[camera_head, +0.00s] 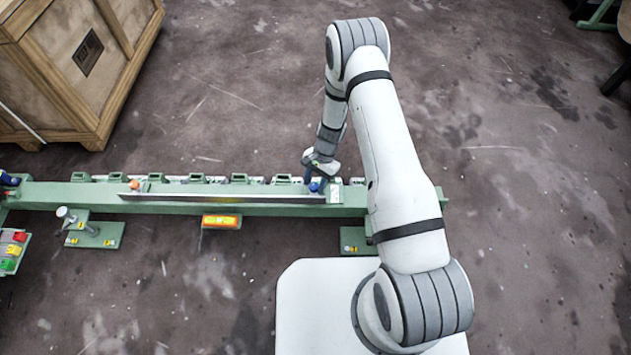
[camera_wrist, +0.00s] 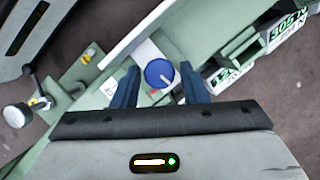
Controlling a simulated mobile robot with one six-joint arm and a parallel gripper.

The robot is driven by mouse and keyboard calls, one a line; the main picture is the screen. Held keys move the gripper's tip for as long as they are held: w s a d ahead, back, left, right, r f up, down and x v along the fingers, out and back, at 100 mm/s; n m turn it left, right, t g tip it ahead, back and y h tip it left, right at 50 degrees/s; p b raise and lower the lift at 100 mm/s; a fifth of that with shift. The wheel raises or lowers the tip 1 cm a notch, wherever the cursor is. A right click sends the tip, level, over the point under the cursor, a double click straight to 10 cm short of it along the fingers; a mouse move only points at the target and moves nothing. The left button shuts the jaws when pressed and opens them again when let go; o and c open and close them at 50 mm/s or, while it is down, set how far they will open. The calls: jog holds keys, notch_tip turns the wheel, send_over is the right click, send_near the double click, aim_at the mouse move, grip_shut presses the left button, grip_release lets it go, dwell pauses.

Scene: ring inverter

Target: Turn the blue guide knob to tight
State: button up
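The blue guide knob (camera_wrist: 159,73) is a round cap on the green rail (camera_wrist: 72,128), with a white pointer line running toward the lower right in the wrist view. A small red mark shows just below it. In the head view the knob (camera_head: 314,187) is a small blue spot near the rail's right end. My gripper (camera_wrist: 158,78) is open, with one dark blue finger on each side of the knob and a visible gap on both sides. In the head view my gripper (camera_head: 318,174) points down over the knob. Whether the fingertips reach below its top, I cannot tell.
A long guide strip (camera_head: 220,198) runs along the rail, with an orange knob (camera_head: 134,185) farther left. An orange-yellow box (camera_head: 221,221) sits at the rail's front. Numbered labels (camera_wrist: 225,76) lie right of the knob. A wooden crate (camera_head: 85,65) stands back left.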

jog(key=p+v, duration=0.2)
jog(key=v, duration=0.5)
jog(key=shift+r+p, duration=0.3)
jog(key=shift+r, duration=0.05)
jog(key=shift+w, duration=0.15)
jog(key=s+d+r+n+t+p, duration=0.15)
jog(key=r+p, duration=0.35)
jog(key=r, duration=0.9)
jog(key=s+d+r+n+h+p, duration=0.15)
jog(key=r+p, duration=0.25)
jog(key=r, duration=1.1)
jog(key=s+d+r+n+t+y+p, duration=0.1)
jog(key=d+r+p, duration=0.3)
jog(key=r, duration=1)
jog(key=s+d+r+n+t+p, duration=0.1)
jog(key=s+r+p, duration=0.3)
jog(key=r, duration=0.5)
jog(key=s+d+r+n+t+h+p, duration=0.1)
jog(key=s+d+r+p, duration=0.1)
jog(key=s+r+p, duration=0.3)
jog(key=s+d+r+n+t+h+p, duration=0.1)
jog(key=s+r+p, duration=0.4)
jog(key=r, duration=0.8)
jog(key=s+d, duration=0.1)
jog(key=s, duration=0.2)
jog(key=shift+s+n, duration=0.3)
